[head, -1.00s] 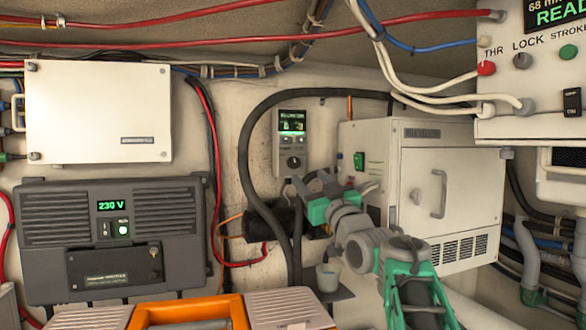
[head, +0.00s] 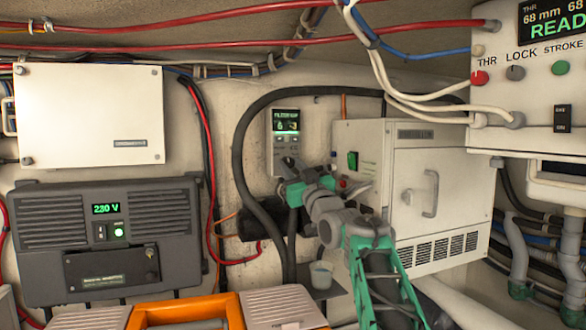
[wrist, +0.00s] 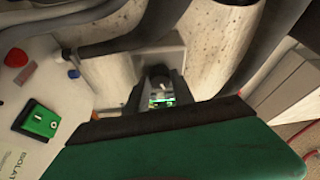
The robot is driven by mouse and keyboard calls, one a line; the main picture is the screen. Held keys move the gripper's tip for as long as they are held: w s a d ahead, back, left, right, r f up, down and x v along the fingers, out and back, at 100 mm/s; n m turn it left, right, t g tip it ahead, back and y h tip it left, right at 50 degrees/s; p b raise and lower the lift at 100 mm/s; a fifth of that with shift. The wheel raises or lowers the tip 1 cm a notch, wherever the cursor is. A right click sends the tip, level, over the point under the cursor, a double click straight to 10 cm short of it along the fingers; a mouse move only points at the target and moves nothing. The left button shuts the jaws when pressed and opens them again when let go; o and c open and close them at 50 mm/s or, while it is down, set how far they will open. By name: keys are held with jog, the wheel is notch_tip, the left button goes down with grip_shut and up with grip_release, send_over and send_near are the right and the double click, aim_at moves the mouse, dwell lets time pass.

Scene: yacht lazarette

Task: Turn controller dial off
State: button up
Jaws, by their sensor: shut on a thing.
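The controller (head: 285,132) is a narrow grey wall unit with a lit green display at its top, in the middle of the head view. Its dial sits on the lower part and is hidden behind my gripper (head: 288,166) in the head view. My gripper reaches the controller's lower face and is shut on the dial. In the wrist view, the grey controller (wrist: 172,58) lies beyond the large green and black gripper part in the foreground. Dark parts and a small lit green display (wrist: 161,101) show there. The dial's exact angle cannot be read.
A white cabinet (head: 410,215) with a green switch (head: 353,160) stands close on the right. A thick black hose (head: 241,150) loops around the controller. A grey inverter box (head: 60,240) hangs at left. A small cup (head: 321,274) sits below my arm.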

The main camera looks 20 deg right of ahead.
grip_shut()
jog(key=shift+n+b, duration=0.45)
jog(key=shift+n, duration=0.15)
jog(key=shift+d+f+n+y, duration=0.1)
jog(key=shift+n+y, duration=0.3)
jog(key=n+y+b, duration=0.1)
jog(key=n, duration=0.2)
jog(key=shift+d+g+b, duration=0.1)
jog(key=shift+g+b, duration=0.2)
jog(key=shift+g, duration=0.1)
jog(key=n+y, duration=0.1)
jog(key=n, duration=0.1)
jog(key=n+g+y, duration=0.1)
jog(key=n, duration=0.2)
jog(key=shift+d+r+g+y+p, duration=0.1)
jog(key=shift+r+g+y+p, duration=0.2)
jog(key=shift+r+y+p, duration=0.1)
jog(key=shift+n, duration=1.1)
jog(key=shift+g+y+p, duration=0.3)
